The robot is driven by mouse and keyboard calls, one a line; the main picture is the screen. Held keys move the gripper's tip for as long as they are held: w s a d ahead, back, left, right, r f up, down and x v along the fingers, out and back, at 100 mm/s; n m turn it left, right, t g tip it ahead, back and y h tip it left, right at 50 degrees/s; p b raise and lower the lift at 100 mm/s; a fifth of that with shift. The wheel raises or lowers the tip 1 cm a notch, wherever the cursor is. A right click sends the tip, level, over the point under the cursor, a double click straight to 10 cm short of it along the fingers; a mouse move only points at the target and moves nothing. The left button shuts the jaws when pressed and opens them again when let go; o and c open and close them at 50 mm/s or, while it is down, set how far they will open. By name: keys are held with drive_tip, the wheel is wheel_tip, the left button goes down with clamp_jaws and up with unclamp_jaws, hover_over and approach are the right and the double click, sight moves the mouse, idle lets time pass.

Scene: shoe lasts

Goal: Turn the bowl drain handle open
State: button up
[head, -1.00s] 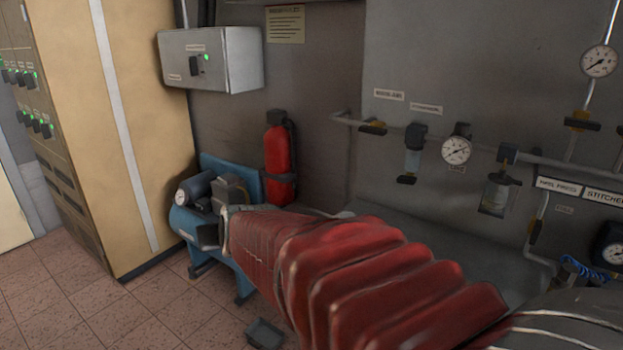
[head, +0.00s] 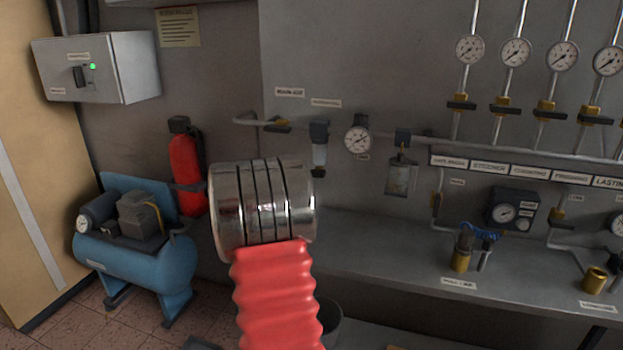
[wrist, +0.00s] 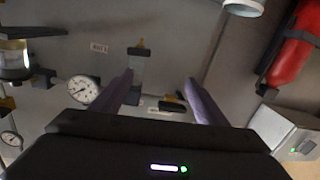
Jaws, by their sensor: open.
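The bowl drain handle (head: 317,172) is a small black lever under a clear filter bowl (head: 319,152) on the grey wall panel in the head view. In the wrist view, which is upside down, the handle (wrist: 136,50) shows beyond the left fingertip, with the bowl (wrist: 137,68) partly behind that finger. My gripper (wrist: 160,80) is open and empty, its two purple-grey fingers spread and apart from the handle. In the head view my arm's steel collar and red bellows show, but the fingers are hidden.
A gauge (head: 358,140) and a second bowl (head: 401,177) are right of the filter. A yellow-and-black valve (head: 276,126) is left of it. A red extinguisher (head: 185,167) and a blue compressor (head: 135,262) stand left. A grey bench (head: 385,262) runs below.

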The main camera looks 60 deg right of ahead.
sight(316, 175)
drive_tip(key=shift+m+g+h, duration=0.5)
drive_tip(key=shift+g, duration=0.4)
drive_tip(key=s+d, duration=0.1)
drive_tip(key=s+d+f, duration=0.1)
drive_tip(key=s, duration=0.1)
drive_tip(key=shift+s+d, duration=0.25)
drive_tip(key=shift+d, duration=0.15)
drive_tip(key=w+d, duration=0.2)
drive_tip(key=d, duration=1.1)
drive_tip(key=shift+d, duration=0.3)
drive_tip(key=shift+w, duration=0.1)
drive_tip(key=shift+c, duration=0.7)
drive_tip(key=c, duration=0.9)
